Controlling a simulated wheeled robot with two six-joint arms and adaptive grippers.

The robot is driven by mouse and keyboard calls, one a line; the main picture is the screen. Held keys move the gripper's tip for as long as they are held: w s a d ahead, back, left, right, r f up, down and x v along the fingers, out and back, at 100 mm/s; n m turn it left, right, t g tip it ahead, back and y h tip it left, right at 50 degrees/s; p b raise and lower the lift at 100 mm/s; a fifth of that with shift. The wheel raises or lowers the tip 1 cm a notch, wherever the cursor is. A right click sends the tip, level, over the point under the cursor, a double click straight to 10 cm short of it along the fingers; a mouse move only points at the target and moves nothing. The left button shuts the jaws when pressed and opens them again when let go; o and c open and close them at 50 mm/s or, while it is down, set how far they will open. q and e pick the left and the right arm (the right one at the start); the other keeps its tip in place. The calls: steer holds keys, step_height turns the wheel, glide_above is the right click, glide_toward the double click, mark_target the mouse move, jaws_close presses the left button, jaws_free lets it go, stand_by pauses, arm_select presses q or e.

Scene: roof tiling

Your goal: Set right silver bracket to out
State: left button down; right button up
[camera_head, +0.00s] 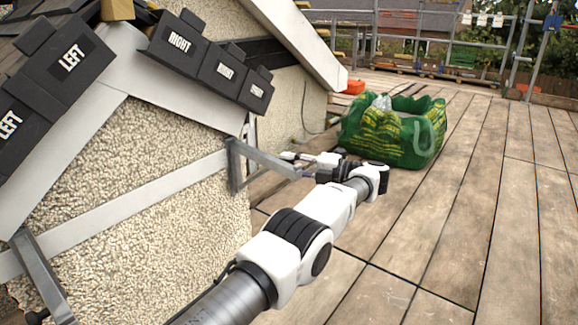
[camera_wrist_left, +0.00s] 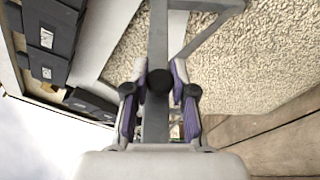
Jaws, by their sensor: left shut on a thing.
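The right silver bracket (camera_head: 262,158) is fixed at the corner of the pebble-dashed wall, and its arm sticks out from the wall. My left gripper (camera_head: 302,168) is at the outer end of this arm. In the left wrist view the bracket (camera_wrist_left: 158,40) runs between the two fingers of my left gripper (camera_wrist_left: 159,82), which are shut on it. The gripper hides part of the bracket's end. My right gripper is not in view.
Another silver bracket (camera_head: 40,275) is at lower left on the wall. Dark tiles marked RIGHT (camera_head: 180,42) and LEFT (camera_head: 70,60) lie on the roof slopes. A green bag (camera_head: 395,130) stands on the planks beyond my gripper. The plank floor (camera_head: 480,210) at right is clear.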

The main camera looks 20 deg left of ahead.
arm_select(q)
steer(key=shift+a, duration=0.1)
steer(key=c, duration=1)
jaws_free()
steer(key=shift+o, duration=0.2)
